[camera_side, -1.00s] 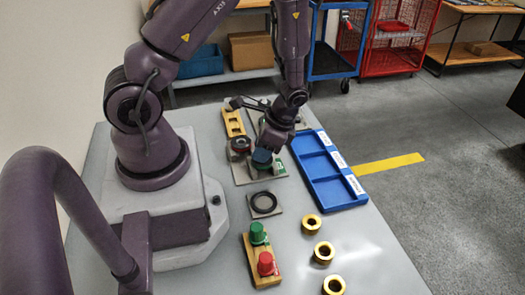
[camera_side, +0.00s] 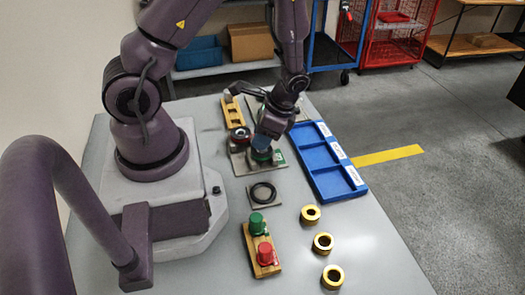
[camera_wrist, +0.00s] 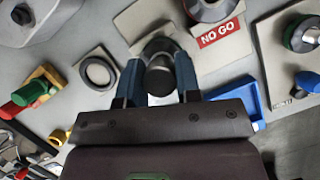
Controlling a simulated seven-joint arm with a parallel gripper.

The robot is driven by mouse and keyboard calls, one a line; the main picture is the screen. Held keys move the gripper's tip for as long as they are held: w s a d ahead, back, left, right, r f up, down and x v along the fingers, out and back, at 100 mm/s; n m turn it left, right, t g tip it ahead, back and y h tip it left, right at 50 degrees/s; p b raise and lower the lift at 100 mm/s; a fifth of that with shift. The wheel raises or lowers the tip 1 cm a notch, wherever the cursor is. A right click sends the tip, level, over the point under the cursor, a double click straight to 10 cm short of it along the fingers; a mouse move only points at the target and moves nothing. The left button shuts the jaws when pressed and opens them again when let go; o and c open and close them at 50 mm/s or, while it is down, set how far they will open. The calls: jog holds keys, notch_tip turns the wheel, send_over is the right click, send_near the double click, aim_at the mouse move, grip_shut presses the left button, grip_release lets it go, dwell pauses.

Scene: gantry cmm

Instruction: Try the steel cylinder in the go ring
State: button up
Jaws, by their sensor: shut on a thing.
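The steel cylinder (camera_wrist: 158,78) is upright between the two blue fingers of my gripper (camera_side: 262,144), which is shut on it. It shows dark grey with its round top towards the wrist camera. In the side view my gripper is right over the green go ring (camera_side: 262,157), on a grey plate with a green label (camera_side: 279,157). The fingers hide most of the ring. I cannot tell whether the cylinder's lower end is in the bore or above it. The red no-go ring (camera_side: 238,137) stands close by on the left, with its NO GO label (camera_wrist: 218,33) in the wrist view.
A black ring on a grey plate (camera_side: 262,194) lies nearer the camera. A blue tray (camera_side: 345,186) and several brass rings (camera_side: 322,243) are on the right. Bare table lies between.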

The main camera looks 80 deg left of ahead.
jog(key=shift+r, duration=2.65)
